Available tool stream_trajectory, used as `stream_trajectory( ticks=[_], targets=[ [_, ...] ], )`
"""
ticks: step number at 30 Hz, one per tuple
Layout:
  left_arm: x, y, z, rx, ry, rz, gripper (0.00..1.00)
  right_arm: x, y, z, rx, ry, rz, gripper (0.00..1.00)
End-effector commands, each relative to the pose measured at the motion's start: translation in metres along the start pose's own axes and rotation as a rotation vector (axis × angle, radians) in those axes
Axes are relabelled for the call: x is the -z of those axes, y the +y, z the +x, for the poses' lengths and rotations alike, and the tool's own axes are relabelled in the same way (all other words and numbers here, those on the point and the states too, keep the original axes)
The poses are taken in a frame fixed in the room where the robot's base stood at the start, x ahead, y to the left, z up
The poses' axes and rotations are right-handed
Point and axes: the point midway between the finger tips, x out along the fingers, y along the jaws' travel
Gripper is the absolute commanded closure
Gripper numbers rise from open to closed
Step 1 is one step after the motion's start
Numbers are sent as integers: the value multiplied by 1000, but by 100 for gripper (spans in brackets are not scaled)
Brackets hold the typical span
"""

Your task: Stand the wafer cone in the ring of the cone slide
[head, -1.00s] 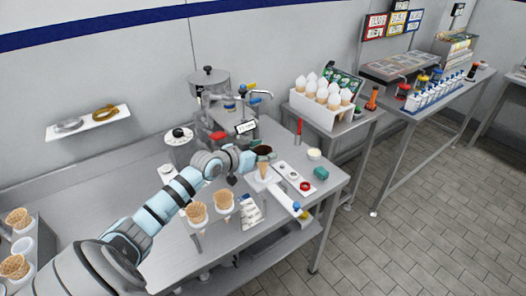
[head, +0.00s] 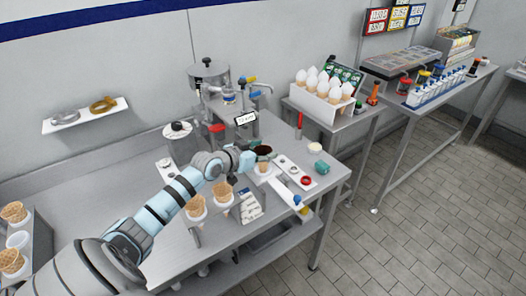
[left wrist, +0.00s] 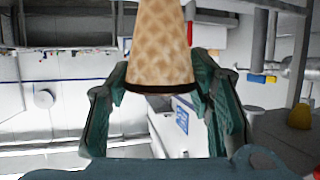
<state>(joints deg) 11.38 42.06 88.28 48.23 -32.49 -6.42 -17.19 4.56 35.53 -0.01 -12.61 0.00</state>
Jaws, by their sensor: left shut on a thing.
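My right gripper is not in view.
Two cones in holders (head: 222,195) stand close under my left arm. A machine with a tap (head: 240,95) stands behind.

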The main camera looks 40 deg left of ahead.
Motion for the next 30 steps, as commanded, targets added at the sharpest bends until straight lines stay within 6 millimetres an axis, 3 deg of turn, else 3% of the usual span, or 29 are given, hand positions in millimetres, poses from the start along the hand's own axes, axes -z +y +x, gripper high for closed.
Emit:
stream_trajectory(
  ticks=[7,30],
  targets=[
    [1,0,0,0,0,0,64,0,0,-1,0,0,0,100],
    [44,0,-18,0,1,1,64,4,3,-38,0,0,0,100]
  ],
)
